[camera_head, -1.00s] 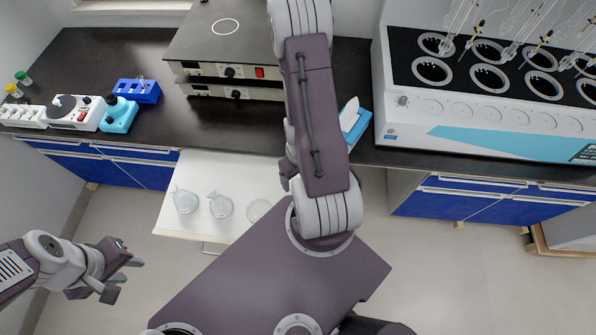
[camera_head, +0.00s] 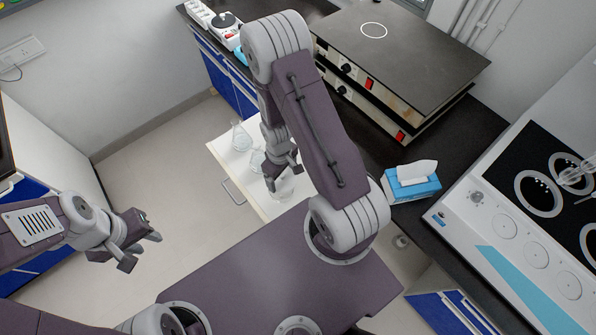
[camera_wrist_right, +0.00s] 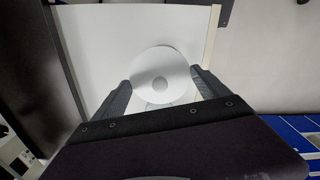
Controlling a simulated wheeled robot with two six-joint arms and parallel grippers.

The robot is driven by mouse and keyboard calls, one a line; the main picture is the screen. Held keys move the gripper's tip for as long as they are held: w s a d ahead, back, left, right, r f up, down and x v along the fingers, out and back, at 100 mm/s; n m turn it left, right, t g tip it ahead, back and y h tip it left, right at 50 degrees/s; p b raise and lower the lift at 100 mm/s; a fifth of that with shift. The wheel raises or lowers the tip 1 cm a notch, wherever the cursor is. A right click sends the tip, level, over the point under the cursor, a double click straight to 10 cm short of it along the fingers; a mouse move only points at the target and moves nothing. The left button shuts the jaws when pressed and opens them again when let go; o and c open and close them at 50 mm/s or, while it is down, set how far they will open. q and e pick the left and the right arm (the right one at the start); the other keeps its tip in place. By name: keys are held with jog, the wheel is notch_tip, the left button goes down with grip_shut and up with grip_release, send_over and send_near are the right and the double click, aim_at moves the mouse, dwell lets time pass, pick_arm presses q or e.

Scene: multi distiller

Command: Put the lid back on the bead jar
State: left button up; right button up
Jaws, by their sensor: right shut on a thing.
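My right gripper (camera_head: 283,172) is over the near end of a white pull-out board, at a clear glass vessel (camera_head: 284,190). In the right wrist view, my right gripper (camera_wrist_right: 162,88) has its fingers on either side of a round pale thing (camera_wrist_right: 160,64) with a small grey disc in its middle. It is shut on this thing; I cannot tell whether it is a lid or a vessel seen from above. My left gripper (camera_head: 140,248) is open and empty over the floor. I cannot make out a bead jar.
Two clear flasks (camera_head: 240,136) stand farther along the white board (camera_head: 225,150). Stacked hot plates (camera_head: 400,50), a blue tissue box (camera_head: 411,184) and a white apparatus with ringed wells (camera_head: 510,235) stand on the dark bench. Open floor lies left of the board.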

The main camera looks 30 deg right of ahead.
aim_at(281, 184)
jog(key=shift+w+a+f, duration=0.1)
jog(key=shift+w+a, duration=0.1)
jog(key=shift+a, duration=0.15)
jog(key=shift+w+a+f, duration=0.1)
jog(key=shift+w+f, duration=0.1)
jog(key=shift+w, duration=0.15)
jog(key=shift+s+f+b, duration=0.25)
jog(key=shift+f+b, duration=0.05)
jog(key=shift+b, duration=0.15)
notch_tip(281, 184, down, 5)
jog(key=b, duration=0.4)
jog(key=shift+w+b, duration=0.1)
jog(key=shift+b, duration=0.25)
jog(key=shift+f+b, duration=0.3)
pick_arm(q)
notch_tip(281, 184, down, 6)
jog(key=shift+w+f, duration=0.15)
jog(key=shift+w, duration=0.3)
jog(key=shift+r, duration=0.2)
pick_arm(e)
jog(key=shift+r, duration=0.1)
pick_arm(q)
jog(key=shift+f, duration=0.1)
pick_arm(e)
jog(key=shift+f, duration=0.2)
